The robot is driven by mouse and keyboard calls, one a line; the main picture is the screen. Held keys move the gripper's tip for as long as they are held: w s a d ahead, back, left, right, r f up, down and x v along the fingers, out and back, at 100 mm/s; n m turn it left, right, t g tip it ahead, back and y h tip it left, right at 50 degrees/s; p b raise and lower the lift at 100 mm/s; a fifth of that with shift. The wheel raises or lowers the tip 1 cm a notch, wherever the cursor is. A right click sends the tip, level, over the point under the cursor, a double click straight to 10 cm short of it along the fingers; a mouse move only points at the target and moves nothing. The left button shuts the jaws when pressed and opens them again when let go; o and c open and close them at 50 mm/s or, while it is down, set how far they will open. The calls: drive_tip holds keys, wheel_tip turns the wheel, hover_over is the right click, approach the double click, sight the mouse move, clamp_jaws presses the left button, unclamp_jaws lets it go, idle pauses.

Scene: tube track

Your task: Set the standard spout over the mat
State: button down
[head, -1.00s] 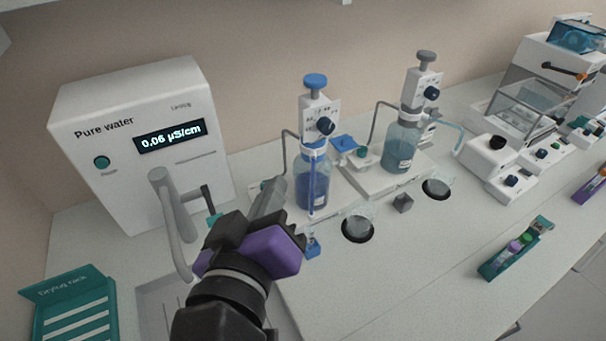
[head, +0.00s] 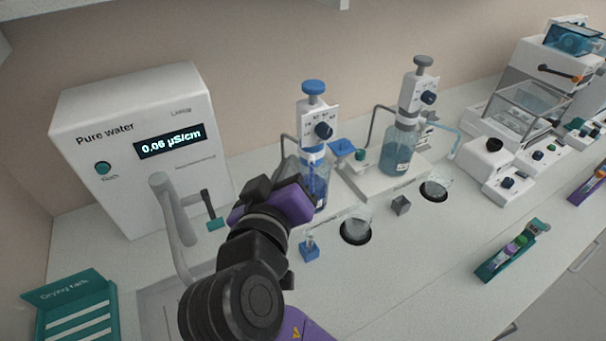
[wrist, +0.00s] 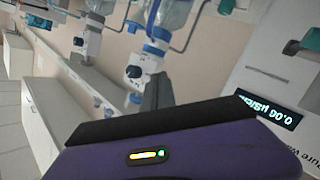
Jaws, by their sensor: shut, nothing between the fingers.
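A blue-topped dispenser (head: 317,115) stands on a blue bottle (head: 319,188). A grey-topped dispenser (head: 421,85) stands on a paler bottle (head: 397,150), with a light blue curved spout (head: 456,131) reaching right. I cannot read which is the standard. Round black mats lie in front, one under a glass beaker (head: 356,226) and one at the right (head: 433,197). My gripper (head: 289,164) is shut and empty, its grey fingertips at the blue bottle's left side; contact is unclear. The wrist view shows the blue dispenser (wrist: 138,70) inverted beyond the fingers.
A pure water unit (head: 135,150) with a tap stands left, above a sink. A small blue block (head: 309,250) and a grey cube (head: 401,205) sit on the bench. A teal tube rack (head: 513,252) is right.

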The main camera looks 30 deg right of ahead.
drive_tip(key=shift+d+f, duration=0.7)
drive_tip(key=shift+f, duration=0.2)
drive_tip(key=shift+d+f, duration=0.7)
drive_tip(key=shift+f, duration=0.2)
